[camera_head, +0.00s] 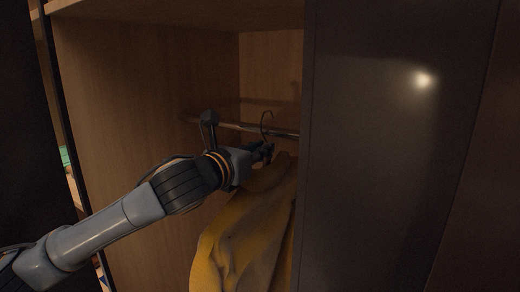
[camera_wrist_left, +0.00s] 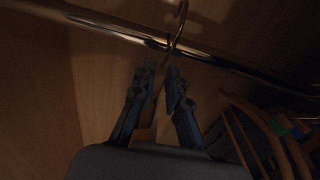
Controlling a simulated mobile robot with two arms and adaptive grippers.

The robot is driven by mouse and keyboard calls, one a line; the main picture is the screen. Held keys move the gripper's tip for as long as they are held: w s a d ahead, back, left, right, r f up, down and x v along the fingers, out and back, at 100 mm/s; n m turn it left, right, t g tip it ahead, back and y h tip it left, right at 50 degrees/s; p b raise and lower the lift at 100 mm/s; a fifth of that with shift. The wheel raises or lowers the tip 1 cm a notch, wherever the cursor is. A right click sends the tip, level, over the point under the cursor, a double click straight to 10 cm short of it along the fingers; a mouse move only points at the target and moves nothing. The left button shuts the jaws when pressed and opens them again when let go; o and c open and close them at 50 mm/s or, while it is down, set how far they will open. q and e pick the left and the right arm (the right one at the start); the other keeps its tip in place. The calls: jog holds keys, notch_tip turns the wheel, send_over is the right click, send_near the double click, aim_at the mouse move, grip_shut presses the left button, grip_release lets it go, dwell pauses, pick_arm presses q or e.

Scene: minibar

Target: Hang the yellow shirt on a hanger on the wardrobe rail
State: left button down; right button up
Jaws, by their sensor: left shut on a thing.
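The yellow shirt (camera_head: 238,235) hangs in the wardrobe opening, below my left gripper (camera_head: 264,153). A thin dark hanger hook (camera_head: 265,120) rises above the gripper at the rail (camera_head: 232,126). In the left wrist view the left gripper (camera_wrist_left: 161,68) has its fingertips close together around the hanger's neck, just below the rail (camera_wrist_left: 110,30). The hook (camera_wrist_left: 180,18) reaches up past the rail there. I cannot tell whether it rests on the rail. The hanger's body is hidden by the gripper and shirt. My right gripper is not in view.
A dark wardrobe door or panel (camera_head: 390,150) fills the right side and hides part of the shirt and rail. The wooden left wall (camera_head: 140,100) is close to my arm. Brown curved bars (camera_wrist_left: 270,140) show at the right in the left wrist view.

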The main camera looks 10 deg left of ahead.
pick_arm(q)
jog(key=shift+f, duration=0.1)
jog(key=shift+f+b, duration=0.7)
jog(key=shift+f, duration=0.4)
jog(key=c, duration=1.3)
grip_release()
jog(key=shift+o, duration=0.2)
jog(key=shift+f, duration=0.15)
